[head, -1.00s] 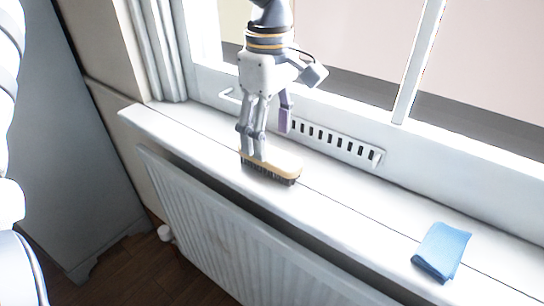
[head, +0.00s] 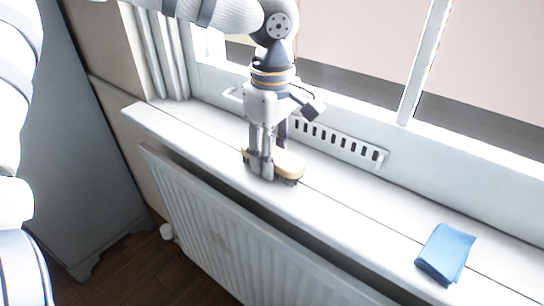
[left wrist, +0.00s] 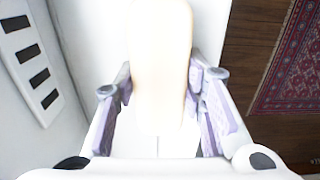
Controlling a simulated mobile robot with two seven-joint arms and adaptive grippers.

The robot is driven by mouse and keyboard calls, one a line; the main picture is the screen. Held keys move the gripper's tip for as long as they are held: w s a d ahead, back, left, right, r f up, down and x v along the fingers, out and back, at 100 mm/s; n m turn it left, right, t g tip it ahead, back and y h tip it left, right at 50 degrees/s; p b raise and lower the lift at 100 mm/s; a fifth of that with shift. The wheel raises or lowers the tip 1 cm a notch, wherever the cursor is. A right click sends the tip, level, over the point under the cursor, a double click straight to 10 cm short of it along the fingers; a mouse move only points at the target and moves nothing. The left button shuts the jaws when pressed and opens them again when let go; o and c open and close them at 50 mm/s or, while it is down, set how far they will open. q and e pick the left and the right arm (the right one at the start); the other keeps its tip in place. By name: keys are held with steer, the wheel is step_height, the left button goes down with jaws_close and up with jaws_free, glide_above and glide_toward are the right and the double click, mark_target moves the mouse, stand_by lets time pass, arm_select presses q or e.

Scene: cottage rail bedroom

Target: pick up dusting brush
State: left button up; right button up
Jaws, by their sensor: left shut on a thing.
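The dusting brush (head: 287,166) has a pale wooden back and dark bristles. It sits on the white window sill (head: 342,205) in the head view, bristles down. My left gripper (head: 268,168) reaches down from above with its fingers on either side of the brush, shut on it. In the left wrist view the pale brush back (left wrist: 160,60) lies between the purple-padded fingers (left wrist: 163,105). The fingers hide part of the brush in the head view. My right gripper is not in view.
A folded blue cloth (head: 446,253) lies on the sill at the right. A slotted vent (head: 340,142) runs behind the brush along the window frame. A white radiator (head: 225,230) stands below the sill. The sill between brush and cloth is clear.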

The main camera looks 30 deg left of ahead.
arm_select(q)
step_height(320, 180, up, 3)
steer(key=shift+w, duration=0.1)
steer(key=s+d+r+p, duration=0.1)
steer(key=s+d+r, duration=0.7)
steer(key=d+r, duration=0.2)
steer(key=shift+s+d, duration=0.4)
steer(key=shift+d, duration=0.1)
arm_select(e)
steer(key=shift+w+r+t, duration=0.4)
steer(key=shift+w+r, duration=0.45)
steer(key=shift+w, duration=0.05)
